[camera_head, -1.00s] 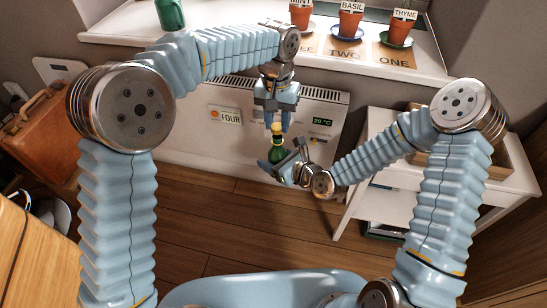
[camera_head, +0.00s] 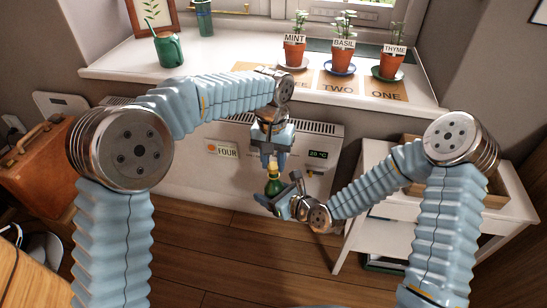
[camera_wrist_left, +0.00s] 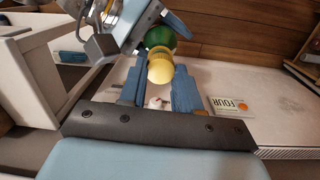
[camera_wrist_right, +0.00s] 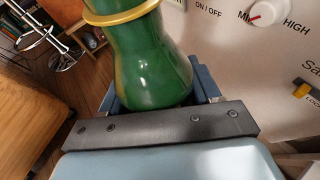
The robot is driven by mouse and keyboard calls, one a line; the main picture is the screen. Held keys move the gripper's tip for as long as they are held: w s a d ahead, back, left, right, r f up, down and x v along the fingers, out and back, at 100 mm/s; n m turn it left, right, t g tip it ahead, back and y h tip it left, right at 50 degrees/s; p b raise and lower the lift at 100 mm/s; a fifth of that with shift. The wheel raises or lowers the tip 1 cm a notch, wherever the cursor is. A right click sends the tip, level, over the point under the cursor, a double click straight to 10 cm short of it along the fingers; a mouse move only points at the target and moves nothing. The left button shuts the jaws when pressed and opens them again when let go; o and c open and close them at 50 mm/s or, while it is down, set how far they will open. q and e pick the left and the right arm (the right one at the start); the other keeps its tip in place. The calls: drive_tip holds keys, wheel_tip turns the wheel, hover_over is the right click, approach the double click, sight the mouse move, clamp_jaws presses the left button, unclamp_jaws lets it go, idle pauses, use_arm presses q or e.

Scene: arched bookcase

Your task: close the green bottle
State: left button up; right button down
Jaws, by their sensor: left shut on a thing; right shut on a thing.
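The green bottle (camera_head: 274,186) is held upright, or nearly so, in front of the white heater. My right gripper (camera_head: 284,203) is shut on its body, and the right wrist view shows the green glass (camera_wrist_right: 155,65) between the fingers with a yellow ring at the neck. My left gripper (camera_head: 273,160) points down from above and is shut on a yellow, rounded stopper (camera_wrist_left: 160,70). In the left wrist view the stopper lines up with the green bottle (camera_wrist_left: 160,38) behind it. I cannot tell how far the stopper sits in the mouth.
The heater (camera_head: 190,165) is close behind both grippers. A white side table (camera_head: 385,225) stands at right, a brown case (camera_head: 38,170) at left.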

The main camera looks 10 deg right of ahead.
use_arm(q)
drive_tip(key=shift+f, duration=0.55)
idle(0.4)
